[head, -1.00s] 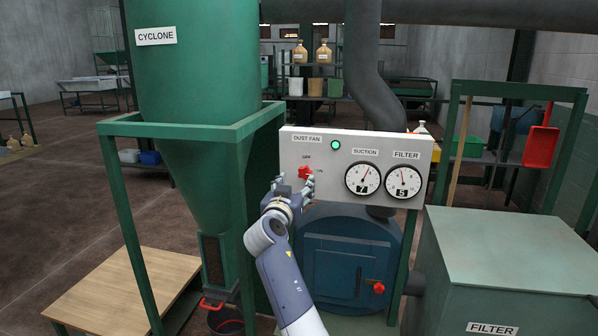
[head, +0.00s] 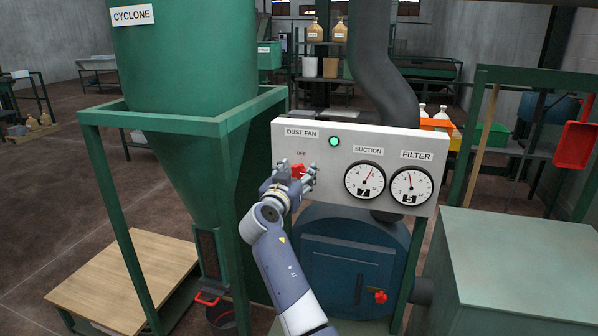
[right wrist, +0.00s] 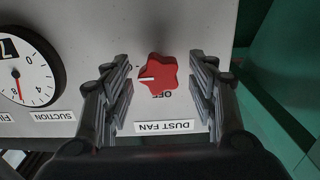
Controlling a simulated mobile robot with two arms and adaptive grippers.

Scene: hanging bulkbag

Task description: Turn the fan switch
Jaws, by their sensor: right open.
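The fan switch is a red star-shaped knob (head: 299,170) on the pale control panel (head: 330,203), under the DUST FAN label (head: 301,133). In the right wrist view the knob (right wrist: 158,75) has a white pointer aimed left, toward the suction gauge side, away from the OFF mark below it. My right gripper (head: 291,178) is at the panel with its fingers open. In the wrist view one finger is on each side of the knob, with gaps visible. The green lamp (head: 334,141) is beside the label. My left gripper is not in view.
The suction gauge (head: 364,181) and filter gauge (head: 411,186) are right of the knob. The green cyclone frame (head: 236,118) stands close on the left. A blue round-bodied unit (head: 352,262) is below the panel, and a green filter box (head: 516,262) is at the right.

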